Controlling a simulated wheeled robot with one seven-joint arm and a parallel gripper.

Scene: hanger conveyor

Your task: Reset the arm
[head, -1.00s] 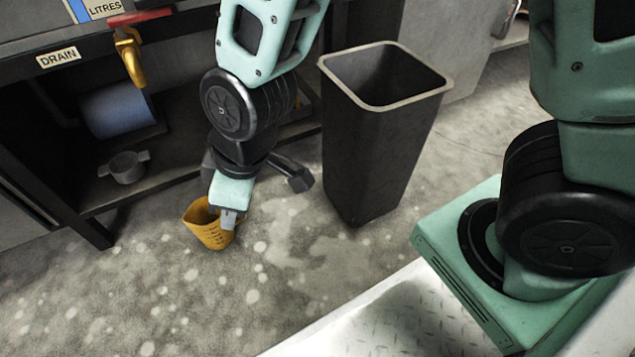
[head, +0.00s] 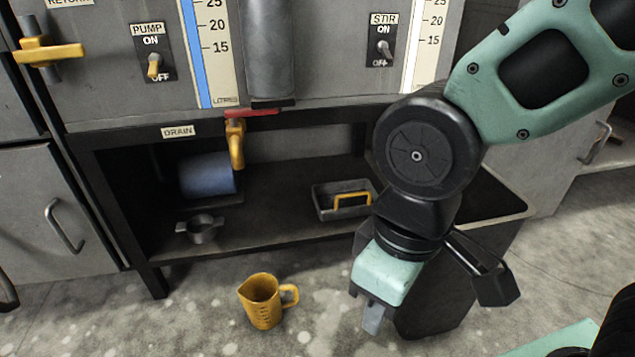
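My gripper (head: 374,318) points downward at the lower centre right of the head view. Only part of one finger shows below the teal hand, so I cannot see the gap between the fingers. A yellow measuring jug (head: 262,303) stands upright on the speckled floor to the left of my gripper, apart from it. Its handle faces right.
A black bin (head: 450,310) stands behind my arm, partly hidden. The machine's lower shelf holds a blue roll (head: 207,174), a grey two-handled cup (head: 200,229) and a tray (head: 322,209) with a yellow handle. A yellow drain tap (head: 236,143) hangs above. Floor left of the jug is clear.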

